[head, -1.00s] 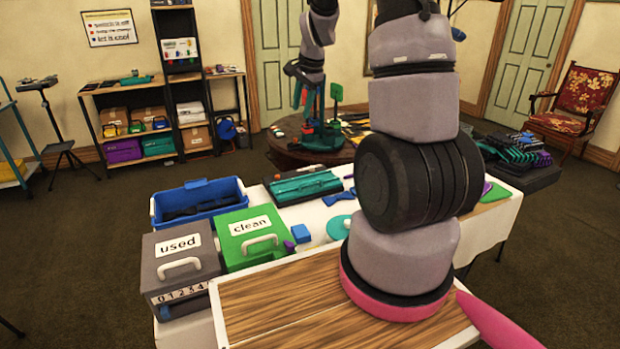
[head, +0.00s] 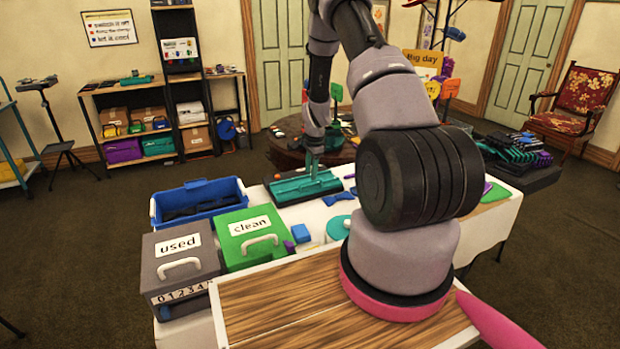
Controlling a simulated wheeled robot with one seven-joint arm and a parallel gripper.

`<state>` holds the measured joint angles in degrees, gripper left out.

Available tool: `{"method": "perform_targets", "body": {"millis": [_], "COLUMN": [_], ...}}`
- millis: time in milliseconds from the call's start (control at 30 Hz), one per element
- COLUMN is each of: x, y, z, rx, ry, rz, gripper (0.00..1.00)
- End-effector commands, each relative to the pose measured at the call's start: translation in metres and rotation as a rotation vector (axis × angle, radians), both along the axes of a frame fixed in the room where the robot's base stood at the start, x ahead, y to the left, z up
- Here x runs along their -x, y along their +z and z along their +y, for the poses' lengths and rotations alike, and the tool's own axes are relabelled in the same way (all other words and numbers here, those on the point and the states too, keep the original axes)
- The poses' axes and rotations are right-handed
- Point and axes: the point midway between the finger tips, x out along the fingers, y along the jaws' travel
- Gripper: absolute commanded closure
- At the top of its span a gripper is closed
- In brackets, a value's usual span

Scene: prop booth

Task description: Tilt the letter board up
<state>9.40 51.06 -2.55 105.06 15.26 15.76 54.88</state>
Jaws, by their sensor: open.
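A flat teal panel on a dark base (head: 287,190), which looks like the letter board, lies at the back of the white-covered table; no letters can be made out on it. My gripper (head: 314,171) points down over the panel's right part, its fingertips at or just above the surface. Contact cannot be told. The gripper is open, with nothing seen between its fingers, and it hides a small part of the panel behind it.
A blue bin (head: 197,203), a grey "used" box (head: 178,268) and a green "clean" box (head: 250,235) stand left of the panel. A blue bow tie (head: 338,198) lies to its right. A round table (head: 290,156) stands behind.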

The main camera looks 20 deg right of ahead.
Motion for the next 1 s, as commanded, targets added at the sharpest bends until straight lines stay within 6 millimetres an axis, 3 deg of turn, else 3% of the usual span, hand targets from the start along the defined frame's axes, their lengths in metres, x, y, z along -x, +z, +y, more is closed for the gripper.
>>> {"method": "perform_targets", "body": {"millis": [200, 567, 600, 700, 1000], "x": [-0.006, -0.007, -0.007, -0.007, -0.007], "y": [-0.028, -0.034, -0.034, -0.034, -0.034], "z": [0.001, 0.001, 0.001, 0.001, 0.001], "rx": [-0.001, -0.001, -0.001, -0.001, -0.001], "ry": [0.001, 0.001, 0.001, 0.001, 0.001], "rz": [0.0, 0.0, 0.0, 0.0, 0.0], "gripper": [0.55, 0.55, 0.59, 0.97, 1.0]}}
